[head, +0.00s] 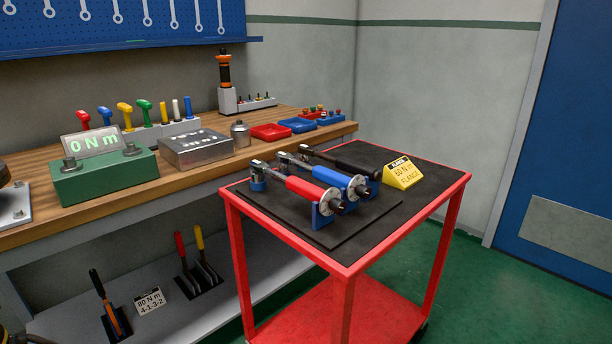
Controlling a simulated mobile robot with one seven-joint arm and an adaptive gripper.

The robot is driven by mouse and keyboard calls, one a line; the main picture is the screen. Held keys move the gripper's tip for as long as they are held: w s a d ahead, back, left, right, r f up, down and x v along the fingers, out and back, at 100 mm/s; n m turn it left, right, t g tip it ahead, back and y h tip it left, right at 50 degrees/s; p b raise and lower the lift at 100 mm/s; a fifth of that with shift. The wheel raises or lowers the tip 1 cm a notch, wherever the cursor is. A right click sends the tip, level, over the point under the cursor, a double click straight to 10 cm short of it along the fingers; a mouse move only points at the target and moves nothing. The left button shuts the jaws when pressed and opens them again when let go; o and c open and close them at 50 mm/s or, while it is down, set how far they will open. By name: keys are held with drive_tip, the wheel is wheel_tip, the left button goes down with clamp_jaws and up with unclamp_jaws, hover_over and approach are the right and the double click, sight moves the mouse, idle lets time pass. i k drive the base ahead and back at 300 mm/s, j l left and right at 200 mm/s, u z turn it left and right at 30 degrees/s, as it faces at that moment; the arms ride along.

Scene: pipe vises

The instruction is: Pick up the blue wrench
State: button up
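The blue wrench (334,180) lies on the black mat on top of the red cart, in the middle of a row of three wrenches. Its blue handle points toward the lower right and ends in a pale disc and dark knob. Its metal head is at the upper left, partly hidden by the red wrench (312,191) in front of it. A black-handled wrench (343,158) lies behind it. My gripper is not in view.
The red cart (346,271) stands right of the wooden workbench (195,180). A yellow sign (402,173) reading "60 N m FLANGE" stands behind the wrenches' knob ends. A green torque tester (104,177), a metal box and small trays sit on the bench. Green floor is clear at right.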

sight(337, 180)
drive_tip(key=u, duration=1.75)
drive_tip(key=z, duration=1.75)
drive_tip(key=i+j+z, duration=0.1)
drive_tip(key=j+z, duration=0.3)
drive_tip(key=i+j+z, duration=0.15)
drive_tip(key=i, duration=0.25)
drive_tip(key=i+j+z, duration=0.1)
drive_tip(key=i+j, duration=0.2)
drive_tip(key=i, duration=0.05)
